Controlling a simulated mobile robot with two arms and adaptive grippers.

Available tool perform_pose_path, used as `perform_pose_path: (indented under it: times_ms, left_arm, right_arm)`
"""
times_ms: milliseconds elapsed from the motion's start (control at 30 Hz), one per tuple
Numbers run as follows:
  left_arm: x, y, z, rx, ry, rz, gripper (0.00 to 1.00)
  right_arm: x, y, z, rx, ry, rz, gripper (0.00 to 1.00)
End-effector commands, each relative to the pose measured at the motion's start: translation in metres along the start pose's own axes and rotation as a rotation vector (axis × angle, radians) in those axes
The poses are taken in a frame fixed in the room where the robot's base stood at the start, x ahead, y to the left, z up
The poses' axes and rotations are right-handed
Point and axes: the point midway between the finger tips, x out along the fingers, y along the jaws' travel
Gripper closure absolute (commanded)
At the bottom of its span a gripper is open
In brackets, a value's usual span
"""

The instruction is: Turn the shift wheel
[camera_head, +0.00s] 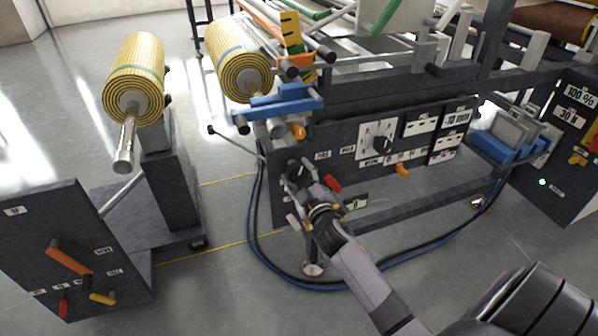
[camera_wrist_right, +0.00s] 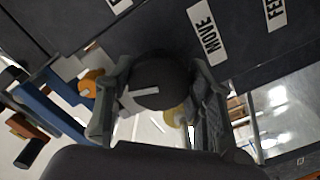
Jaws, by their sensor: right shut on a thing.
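The shift wheel, a black round knob with a white mark (camera_wrist_right: 165,80), sits on the dark front panel of the machine. In the head view the wheel (camera_head: 294,170) is at the panel's left end, partly covered by my gripper. My right gripper (camera_head: 301,182) reaches it from the front and below. In the right wrist view the right gripper (camera_wrist_right: 158,88) has one finger on each side of the wheel and is shut on it. My left gripper is not in view.
The machine panel (camera_head: 340,180) carries another black knob (camera_head: 382,144), a red handle (camera_head: 332,183) and an orange one (camera_head: 402,170). A blue bracket (camera_head: 285,103) juts out above. Blue and black hoses (camera_head: 250,225) loop over the floor.

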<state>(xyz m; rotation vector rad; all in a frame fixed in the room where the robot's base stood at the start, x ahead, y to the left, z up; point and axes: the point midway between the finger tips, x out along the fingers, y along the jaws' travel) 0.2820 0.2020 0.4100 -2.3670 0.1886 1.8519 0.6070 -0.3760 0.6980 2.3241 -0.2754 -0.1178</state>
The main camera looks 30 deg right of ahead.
Motion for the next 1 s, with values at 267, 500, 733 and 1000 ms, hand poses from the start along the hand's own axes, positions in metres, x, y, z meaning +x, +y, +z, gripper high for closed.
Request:
perform_pose_path:
  times_ms: [267, 500, 733, 1000]
  left_arm:
    - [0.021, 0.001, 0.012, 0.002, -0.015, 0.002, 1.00]
    - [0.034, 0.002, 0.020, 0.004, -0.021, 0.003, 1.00]
    - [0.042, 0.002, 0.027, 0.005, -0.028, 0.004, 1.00]
    - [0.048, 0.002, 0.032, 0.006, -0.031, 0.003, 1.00]
  right_arm:
    - [0.000, 0.002, -0.002, -0.265, 0.002, 0.001, 0.80]
    - [0.000, 0.002, -0.001, -0.493, 0.001, 0.001, 0.80]
    - [0.000, 0.002, -0.002, -0.692, 0.003, 0.000, 0.80]
    - [0.000, 0.002, -0.002, -0.861, 0.003, 0.001, 0.80]
